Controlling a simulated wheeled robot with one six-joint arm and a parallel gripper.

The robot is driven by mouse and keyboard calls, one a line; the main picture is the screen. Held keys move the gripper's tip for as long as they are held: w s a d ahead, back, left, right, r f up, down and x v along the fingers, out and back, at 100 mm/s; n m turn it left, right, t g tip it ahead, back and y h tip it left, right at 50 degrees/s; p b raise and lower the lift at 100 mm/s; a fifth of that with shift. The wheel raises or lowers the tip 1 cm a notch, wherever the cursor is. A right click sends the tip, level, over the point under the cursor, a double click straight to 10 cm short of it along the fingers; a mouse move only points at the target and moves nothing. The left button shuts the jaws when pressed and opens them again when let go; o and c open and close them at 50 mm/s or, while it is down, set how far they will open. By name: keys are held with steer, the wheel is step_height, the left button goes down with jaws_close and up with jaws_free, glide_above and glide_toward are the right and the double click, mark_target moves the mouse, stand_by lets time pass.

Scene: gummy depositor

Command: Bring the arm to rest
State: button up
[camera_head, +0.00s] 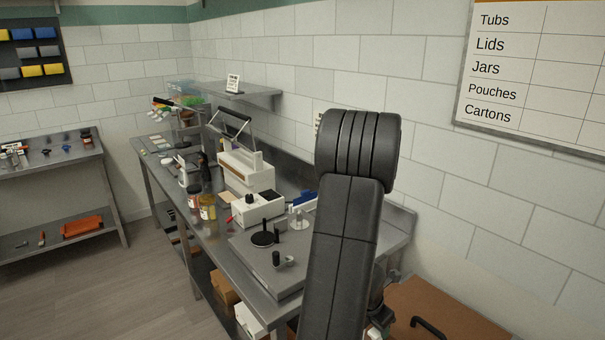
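My arm (345,235) rises from the bottom of the head view, right of centre, as a dark grey link. It ends at the top in a thick ribbed rounded joint (358,150). The arm stands in front of the right part of the steel bench and hides some of it. I cannot make out my gripper in this view, nor whether it holds anything.
The steel bench (232,257) runs along the tiled wall, crowded with bottles (207,206), a white machine (245,171) and a white box (258,208). A wall shelf (250,96) is above. A second table (50,159) stands left; floor (100,290) between is clear.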

mark_target(376, 332)
steer(key=shift+b+x, duration=0.65)
steer(key=shift+x, duration=0.95)
steer(key=shift+r, duration=0.1)
